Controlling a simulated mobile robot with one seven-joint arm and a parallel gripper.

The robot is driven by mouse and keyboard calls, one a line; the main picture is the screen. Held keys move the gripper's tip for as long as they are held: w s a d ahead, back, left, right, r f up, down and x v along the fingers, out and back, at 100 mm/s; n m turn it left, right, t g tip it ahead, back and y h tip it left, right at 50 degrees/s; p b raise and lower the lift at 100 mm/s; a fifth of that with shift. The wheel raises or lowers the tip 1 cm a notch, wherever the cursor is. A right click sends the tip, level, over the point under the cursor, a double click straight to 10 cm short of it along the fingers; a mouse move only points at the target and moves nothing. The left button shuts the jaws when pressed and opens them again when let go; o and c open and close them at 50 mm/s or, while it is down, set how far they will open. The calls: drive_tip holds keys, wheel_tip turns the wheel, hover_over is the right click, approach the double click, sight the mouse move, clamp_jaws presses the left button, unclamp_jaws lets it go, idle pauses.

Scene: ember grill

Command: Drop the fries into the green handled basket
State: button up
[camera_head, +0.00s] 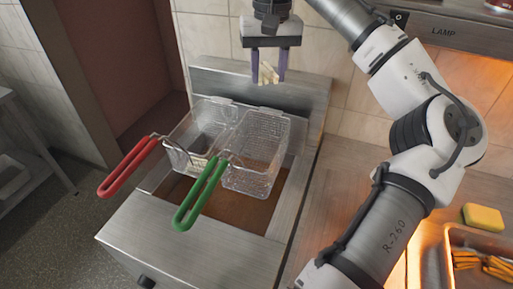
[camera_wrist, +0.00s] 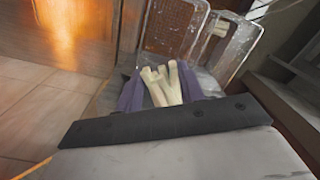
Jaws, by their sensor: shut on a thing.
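My gripper (camera_head: 268,72) is shut on a small bunch of pale fries (camera_head: 267,73). It holds them high above the back edge of the fryer. The fries also show between the purple fingers in the wrist view (camera_wrist: 162,86). The green handled basket (camera_head: 255,180) is the right one of two wire baskets, and its green handle (camera_head: 201,194) points to the front left. The gripper is above and behind this basket, apart from it. In the wrist view the baskets lie beyond the fingers, partly hidden by them.
The red handled basket (camera_head: 181,147) sits directly left of the green one, with its red handle (camera_head: 128,167) sticking out left. The fryer's steel back panel (camera_head: 306,95) rises behind both. At right are a yellow sponge (camera_head: 483,218) and a tray (camera_head: 449,236) with fries.

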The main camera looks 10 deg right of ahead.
sight(268, 83)
drive_tip(key=shift+f, duration=2.45)
drive_tip(key=o, duration=1)
wheel_tip(268, 83, up, 14)
drive_tip(key=shift+d+f, duration=0.1)
drive_tip(key=shift+d, duration=0.05)
